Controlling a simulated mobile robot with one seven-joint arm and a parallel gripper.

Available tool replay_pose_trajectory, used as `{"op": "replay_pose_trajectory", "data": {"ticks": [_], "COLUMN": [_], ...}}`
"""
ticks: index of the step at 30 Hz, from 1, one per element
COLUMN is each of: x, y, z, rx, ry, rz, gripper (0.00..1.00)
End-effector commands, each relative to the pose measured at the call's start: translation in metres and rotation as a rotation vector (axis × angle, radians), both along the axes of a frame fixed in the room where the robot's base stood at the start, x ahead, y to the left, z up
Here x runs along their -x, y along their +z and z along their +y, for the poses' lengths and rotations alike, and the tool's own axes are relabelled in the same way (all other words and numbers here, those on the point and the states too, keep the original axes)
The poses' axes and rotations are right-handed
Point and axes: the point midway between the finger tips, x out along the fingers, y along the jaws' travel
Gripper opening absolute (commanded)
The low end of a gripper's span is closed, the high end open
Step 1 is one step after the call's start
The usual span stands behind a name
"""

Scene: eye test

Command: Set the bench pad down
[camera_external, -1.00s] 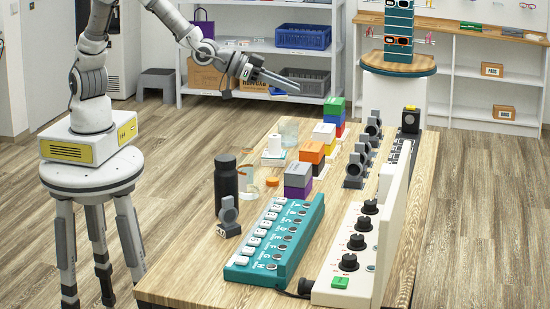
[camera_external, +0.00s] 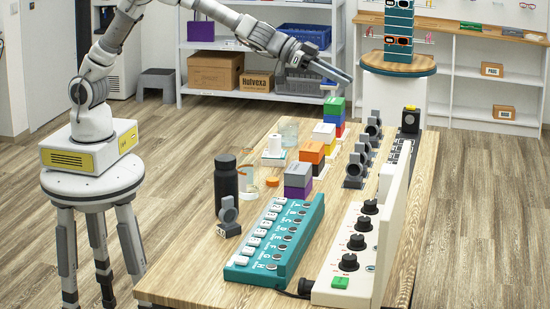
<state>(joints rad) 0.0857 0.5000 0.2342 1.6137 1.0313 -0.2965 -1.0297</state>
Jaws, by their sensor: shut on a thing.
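My gripper (camera_external: 316,64) is raised high above the far end of the wooden workbench (camera_external: 190,278), in front of the back shelves. It is shut on a thin, flat grey thing, the bench pad (camera_external: 336,74), which shows nearly edge-on and slopes down to the right. It is clear of the bench and touches nothing else that I can see. The fingertips are too small to tell apart from it.
On the bench stand a teal lettered panel (camera_external: 291,247), a white panel with black knobs (camera_external: 337,262), a dark bottle (camera_external: 226,180), coloured blocks (camera_external: 298,177) and grey stands (camera_external: 356,167). The front left strip of bench is bare. A round pedestal (camera_external: 398,68) stands behind.

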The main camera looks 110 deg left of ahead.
Motion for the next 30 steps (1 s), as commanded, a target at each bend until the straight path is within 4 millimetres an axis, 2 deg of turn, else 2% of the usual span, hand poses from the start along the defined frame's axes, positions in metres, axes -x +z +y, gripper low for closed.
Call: {"op": "replay_pose_trajectory", "data": {"ticks": [8, 17, 23, 30], "x": [-0.031, -0.056, -0.060, -0.045], "y": [-0.019, -0.062, -0.114, -0.199], "z": [0.001, 0.007, 0.016, 0.038], "rx": [-0.009, -0.007, -0.004, 0.001], "ry": [-0.169, -0.406, -0.579, -0.781], "rz": [0.006, 0.009, 0.009, 0.007], "gripper": [0.00, 0.00, 0.00, 0.00]}}
